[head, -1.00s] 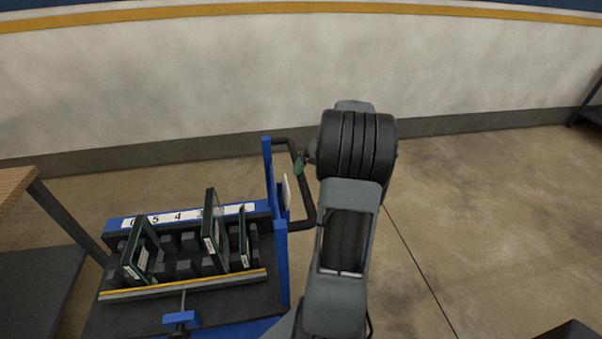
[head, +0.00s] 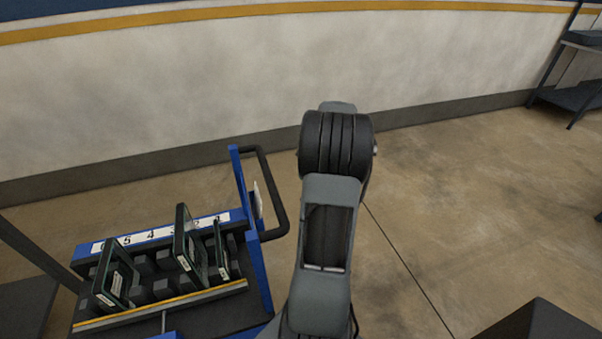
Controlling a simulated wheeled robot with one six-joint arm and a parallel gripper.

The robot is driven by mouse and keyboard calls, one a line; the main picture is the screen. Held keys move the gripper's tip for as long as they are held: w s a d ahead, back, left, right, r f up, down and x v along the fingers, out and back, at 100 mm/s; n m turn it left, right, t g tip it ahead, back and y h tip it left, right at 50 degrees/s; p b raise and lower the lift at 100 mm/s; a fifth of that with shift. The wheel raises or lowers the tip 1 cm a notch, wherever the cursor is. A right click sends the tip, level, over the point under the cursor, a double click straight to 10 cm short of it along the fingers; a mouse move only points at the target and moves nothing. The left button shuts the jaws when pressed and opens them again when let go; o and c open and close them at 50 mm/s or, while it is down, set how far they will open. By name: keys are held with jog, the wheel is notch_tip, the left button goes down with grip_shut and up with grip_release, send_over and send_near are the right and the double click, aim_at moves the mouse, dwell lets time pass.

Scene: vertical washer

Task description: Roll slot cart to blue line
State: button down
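The slot cart (head: 258,275) is blue and black and stands at the lower left, partly cut off by the bottom edge. Its numbered slot rack holds several dark upright panels, such as one at the left (head: 115,277) and one in the middle (head: 187,240). A black tube handle (head: 282,205) sticks out from the cart's right end. My arm rises just right of the handle, with a gap between its visible links and the tube. My gripper is not visible, so no grip on the handle can be seen. No blue line shows on the floor.
A table leg (head: 38,252) stands at the left, close to the cart. A dark shelf unit (head: 575,97) is at the far right by the wall. A dark box-like shape (head: 538,325) is at the bottom right. Floor right of my arm is mostly clear.

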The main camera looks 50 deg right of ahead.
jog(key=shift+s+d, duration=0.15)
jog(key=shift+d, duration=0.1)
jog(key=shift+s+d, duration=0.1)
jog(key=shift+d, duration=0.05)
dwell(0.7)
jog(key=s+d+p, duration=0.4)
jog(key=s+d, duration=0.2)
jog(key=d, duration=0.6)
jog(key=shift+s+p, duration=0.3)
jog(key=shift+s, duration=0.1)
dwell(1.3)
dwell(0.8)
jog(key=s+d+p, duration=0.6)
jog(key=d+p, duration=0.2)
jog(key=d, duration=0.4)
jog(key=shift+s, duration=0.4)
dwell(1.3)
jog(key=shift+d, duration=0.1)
